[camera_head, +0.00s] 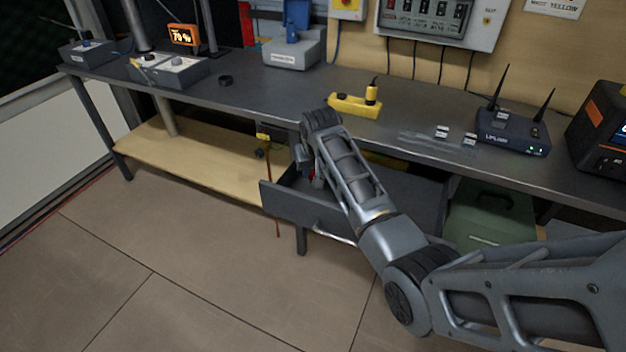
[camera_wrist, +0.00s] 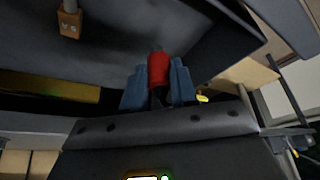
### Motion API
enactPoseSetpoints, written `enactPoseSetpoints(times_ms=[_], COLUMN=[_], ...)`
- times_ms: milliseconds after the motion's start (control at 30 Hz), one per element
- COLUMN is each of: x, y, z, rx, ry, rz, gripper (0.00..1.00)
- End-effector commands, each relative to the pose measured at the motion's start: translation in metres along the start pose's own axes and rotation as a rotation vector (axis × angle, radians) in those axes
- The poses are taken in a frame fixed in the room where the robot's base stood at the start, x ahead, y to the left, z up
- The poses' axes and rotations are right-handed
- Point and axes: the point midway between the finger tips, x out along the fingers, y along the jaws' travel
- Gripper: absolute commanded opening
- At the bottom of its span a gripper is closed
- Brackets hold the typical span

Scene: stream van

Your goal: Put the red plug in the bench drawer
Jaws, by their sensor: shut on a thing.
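The red plug (camera_wrist: 158,68) is upright between the two blue fingers of my gripper (camera_wrist: 159,84) in the wrist view. My gripper is shut on it. In the head view only a small patch of red (camera_head: 312,175) shows beside my wrist, and the fingertips are mostly hidden by my arm. The bench drawer (camera_head: 285,209) is pulled open below the bench top. My gripper is over the left part of the drawer, near its front. How far the plug is above the drawer floor I cannot tell.
The dark bench top (camera_head: 250,98) overhangs the drawer's back. On it are a yellow socket block (camera_head: 352,106), a router (camera_head: 513,130) and a grey box (camera_head: 291,52). A green case (camera_head: 490,215) stands below on the right. The floor in front is clear.

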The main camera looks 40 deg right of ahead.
Motion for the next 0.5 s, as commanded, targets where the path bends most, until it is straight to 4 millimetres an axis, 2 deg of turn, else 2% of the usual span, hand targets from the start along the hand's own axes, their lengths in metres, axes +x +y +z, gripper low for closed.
enactPoseSetpoints(times_ms=[233, 500], x=[0.030, 0.035], y=[0.000, 0.000], z=[0.014, 0.015], rx=[0.001, 0.000], ry=[-0.003, 0.000], rz=[0.001, 0.000], gripper=[0.00, 0.00])
